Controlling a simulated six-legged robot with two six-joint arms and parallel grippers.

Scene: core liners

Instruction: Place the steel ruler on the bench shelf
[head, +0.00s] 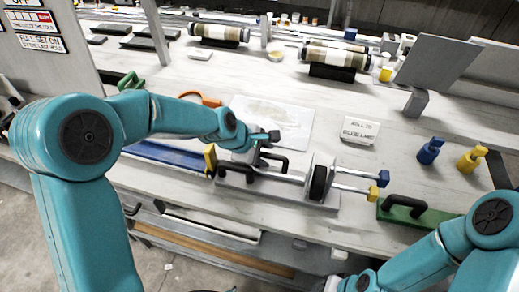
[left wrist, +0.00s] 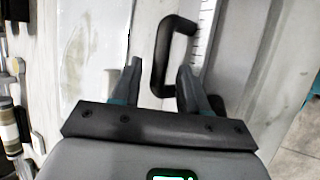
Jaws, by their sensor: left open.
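The steel ruler (left wrist: 205,32) shows in the left wrist view as a pale strip with dark tick marks, partly hidden by my gripper. A black bracket-shaped handle (left wrist: 160,58) stands beside the ruler's edge. My left gripper (left wrist: 158,68) is open, with the handle's near part between its fingers; I cannot tell whether they touch it. In the head view, my left gripper (head: 268,143) is above the bench near the dark handle (head: 272,160). My right arm is at the lower right; its gripper (head: 343,284) is cut by the frame edge. Below the bench front is a shelf level with a wooden strip (head: 215,250).
A clamp-like device with rods and a black wheel (head: 319,182) stands right of my left gripper. A blue channel (head: 165,153) lies to its left. A green block (head: 415,215), blue peg (head: 430,150) and yellow peg (head: 471,159) are at right. Core liners (head: 333,58) lie behind.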

